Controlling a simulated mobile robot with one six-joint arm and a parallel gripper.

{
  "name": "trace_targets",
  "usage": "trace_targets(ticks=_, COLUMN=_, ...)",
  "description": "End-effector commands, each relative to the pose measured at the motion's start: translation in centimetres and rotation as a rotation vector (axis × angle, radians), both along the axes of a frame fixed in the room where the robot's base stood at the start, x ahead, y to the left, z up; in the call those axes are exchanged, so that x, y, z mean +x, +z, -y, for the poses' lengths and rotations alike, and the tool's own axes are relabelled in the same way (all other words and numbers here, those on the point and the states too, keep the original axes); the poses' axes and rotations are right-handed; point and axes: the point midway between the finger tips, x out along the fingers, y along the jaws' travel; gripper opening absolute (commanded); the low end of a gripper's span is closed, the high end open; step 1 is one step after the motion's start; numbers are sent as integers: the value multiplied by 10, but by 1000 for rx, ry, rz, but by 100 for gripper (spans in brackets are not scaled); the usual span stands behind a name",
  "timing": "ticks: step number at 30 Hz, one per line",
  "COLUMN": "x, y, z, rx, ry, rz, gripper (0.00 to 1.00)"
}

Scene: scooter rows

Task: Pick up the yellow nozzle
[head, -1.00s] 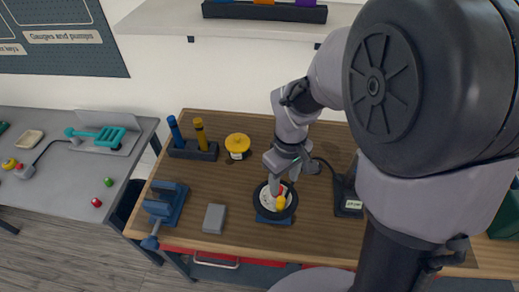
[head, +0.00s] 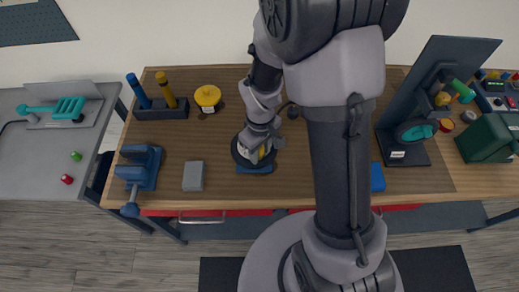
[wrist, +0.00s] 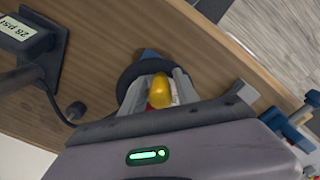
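The yellow nozzle (wrist: 161,90) shows in the wrist view between the two fingers of my gripper (wrist: 159,88), with a finger on each side and what looks like a small gap. It lies in a round black-rimmed dish (wrist: 127,78), beside something red that is mostly hidden. In the head view, my gripper (head: 258,150) is down over the dish (head: 236,154), which rests on a blue base (head: 255,169). Only a bit of the yellow nozzle (head: 262,151) shows there. My gripper is open around it; contact cannot be told.
On the wooden bench, a grey block (head: 193,176) and blue vise (head: 140,170) stand left of the dish. A yellow-topped item (head: 207,96) and a dark holder (head: 161,108) stand behind. A dark stand (head: 405,150) and green box (head: 487,140) are at right.

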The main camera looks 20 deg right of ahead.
Motion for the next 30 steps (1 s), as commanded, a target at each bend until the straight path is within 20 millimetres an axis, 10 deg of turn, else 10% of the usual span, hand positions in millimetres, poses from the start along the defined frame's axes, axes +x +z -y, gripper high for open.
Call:
trace_targets(ticks=5, x=0, y=0, z=0, rx=0, ry=0, rz=0, gripper=0)
trace_targets(ticks=24, x=1, y=39, z=0, rx=0, ry=-1, rz=4, gripper=0)
trace_targets(ticks=30, x=-44, y=40, z=3, rx=0, ry=1, rz=0, gripper=0)
